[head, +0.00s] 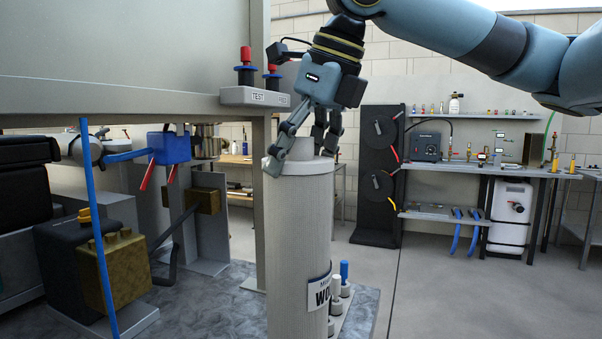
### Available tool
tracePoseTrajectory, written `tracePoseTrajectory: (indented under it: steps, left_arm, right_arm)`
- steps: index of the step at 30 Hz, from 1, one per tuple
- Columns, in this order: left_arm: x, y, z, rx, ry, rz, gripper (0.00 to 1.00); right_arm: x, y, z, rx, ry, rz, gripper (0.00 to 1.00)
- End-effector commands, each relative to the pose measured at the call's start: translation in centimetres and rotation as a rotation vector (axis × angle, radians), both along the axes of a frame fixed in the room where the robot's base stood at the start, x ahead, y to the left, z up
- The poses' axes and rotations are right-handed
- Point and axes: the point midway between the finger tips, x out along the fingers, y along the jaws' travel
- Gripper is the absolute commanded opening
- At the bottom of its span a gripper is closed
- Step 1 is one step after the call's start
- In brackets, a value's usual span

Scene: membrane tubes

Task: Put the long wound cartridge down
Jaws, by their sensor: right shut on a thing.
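The long wound cartridge (298,240) is a tall pale grey cylinder with a fine ribbed surface, upright in the middle of the head view. A partly visible label with dark letters is on its lower right side. My right gripper (304,147) comes from above and is shut on the narrow neck at its top. The cartridge's lower end is cut off by the frame, so I cannot tell whether it rests on anything. My left gripper is not in view.
A grey frame post (258,200) stands close left of the cartridge, under a box with red-topped switches (254,96). Small capped fittings (340,300) stand just right of its lower part. Left is machinery with a blue pipe (98,230). Open floor (430,290) lies right, before a workbench (490,168).

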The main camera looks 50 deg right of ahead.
Motion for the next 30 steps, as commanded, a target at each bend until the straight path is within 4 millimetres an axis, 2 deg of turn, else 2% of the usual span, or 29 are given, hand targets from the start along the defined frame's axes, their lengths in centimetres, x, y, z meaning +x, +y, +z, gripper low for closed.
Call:
tracePoseTrajectory:
  steps: [10, 11, 13, 23, 26, 30]
  left_arm:
    - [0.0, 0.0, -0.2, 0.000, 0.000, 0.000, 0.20]
    - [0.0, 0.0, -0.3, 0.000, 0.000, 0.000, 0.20]
    - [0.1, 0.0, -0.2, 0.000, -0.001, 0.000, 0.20]
    - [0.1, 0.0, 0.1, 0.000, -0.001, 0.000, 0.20]
    - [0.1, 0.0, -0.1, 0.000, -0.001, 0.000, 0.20]
    - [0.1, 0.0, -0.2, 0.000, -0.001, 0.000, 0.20]
  right_arm:
    - [0.0, 0.0, -0.1, -0.001, -0.002, 0.000, 0.32]
    - [0.0, 0.0, -0.2, 0.000, -0.001, 0.000, 0.91]
    - [0.0, 0.0, -0.1, 0.000, -0.001, 0.000, 1.00]
    - [0.0, 0.0, 0.2, 0.000, -0.001, 0.000, 1.00]
    - [-0.3, -0.1, 1.0, -0.002, -0.005, -0.001, 1.00]
    - [-1.4, -0.1, 3.8, -0.003, -0.006, -0.001, 1.00]
